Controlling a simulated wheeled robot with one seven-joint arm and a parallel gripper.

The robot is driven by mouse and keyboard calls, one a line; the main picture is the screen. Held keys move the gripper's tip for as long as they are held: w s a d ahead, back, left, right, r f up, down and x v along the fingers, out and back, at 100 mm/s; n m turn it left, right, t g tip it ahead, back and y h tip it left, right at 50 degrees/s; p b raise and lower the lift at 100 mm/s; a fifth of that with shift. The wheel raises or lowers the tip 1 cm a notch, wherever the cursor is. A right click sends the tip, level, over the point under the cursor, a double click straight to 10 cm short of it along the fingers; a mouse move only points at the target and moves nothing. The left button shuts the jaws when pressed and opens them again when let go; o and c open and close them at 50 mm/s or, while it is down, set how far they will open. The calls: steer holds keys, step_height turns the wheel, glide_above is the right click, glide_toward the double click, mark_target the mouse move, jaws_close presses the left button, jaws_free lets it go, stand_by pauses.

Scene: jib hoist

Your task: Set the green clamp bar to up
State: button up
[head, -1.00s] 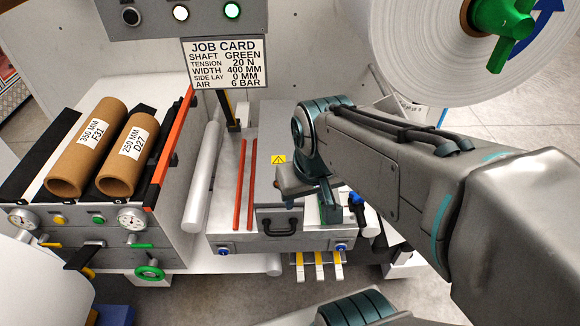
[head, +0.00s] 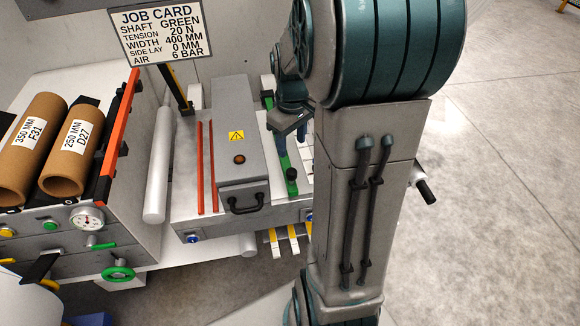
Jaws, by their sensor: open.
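A green bar (head: 282,155) with a black knob (head: 291,175) at its near end shows on the bench right of the long grey housing; it looks like the green clamp bar. It appears to lie low along the bench top, though its exact tilt is hard to tell. My gripper (head: 291,128) is over the bar's far part, open, with nothing seen between its fingers. My gripper and wrist hide part of the bar, and I cannot tell whether they touch it.
The grey housing (head: 233,130) with a warning label and black handle stands close left of the bar. Two red strips (head: 213,165) and a white roller (head: 159,165) lie further left. Open floor (head: 490,200) is at right.

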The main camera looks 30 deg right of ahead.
mark_target(291, 171)
step_height(291, 171, down, 11)
steer(key=shift+r+b, duration=0.15)
steer(key=shift+b, duration=0.25)
